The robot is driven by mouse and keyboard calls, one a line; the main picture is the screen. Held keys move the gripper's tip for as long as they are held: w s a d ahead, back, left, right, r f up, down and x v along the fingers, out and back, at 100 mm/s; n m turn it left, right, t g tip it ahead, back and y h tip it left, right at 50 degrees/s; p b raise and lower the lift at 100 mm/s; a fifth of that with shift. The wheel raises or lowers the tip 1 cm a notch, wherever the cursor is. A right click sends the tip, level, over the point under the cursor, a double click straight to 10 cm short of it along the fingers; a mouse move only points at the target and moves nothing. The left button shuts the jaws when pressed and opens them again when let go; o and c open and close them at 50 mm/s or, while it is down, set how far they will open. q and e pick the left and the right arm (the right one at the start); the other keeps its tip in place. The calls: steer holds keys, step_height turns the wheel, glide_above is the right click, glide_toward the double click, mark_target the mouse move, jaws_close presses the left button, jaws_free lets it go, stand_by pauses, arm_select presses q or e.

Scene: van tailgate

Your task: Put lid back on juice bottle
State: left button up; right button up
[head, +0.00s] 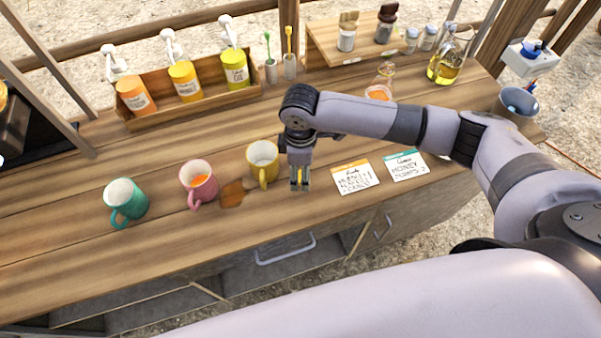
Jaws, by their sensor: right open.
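A small clear glass bottle (386,74) with orange liquid at its base stands toward the back of the wooden counter, just behind my right forearm, which hides its lower part. Its top shows no clear lid. I cannot pick out a loose lid for it anywhere. My right gripper (300,184) points down over the counter, just right of the yellow mug and left of the paper cards. Its jaws are open, with nothing visible between them. My left gripper is out of view.
Green (126,202), pink (199,184) and yellow (263,163) mugs stand at the left. An orange-brown patch (232,194) lies between two of them. Pump bottles fill a rear wooden rack (195,100). Two cards (356,177) lie right of the gripper. An oil flask (449,57) stands behind.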

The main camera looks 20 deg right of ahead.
steer(key=shift+f, duration=0.7)
steer(key=shift+c, duration=0.2)
steer(key=c, duration=0.7)
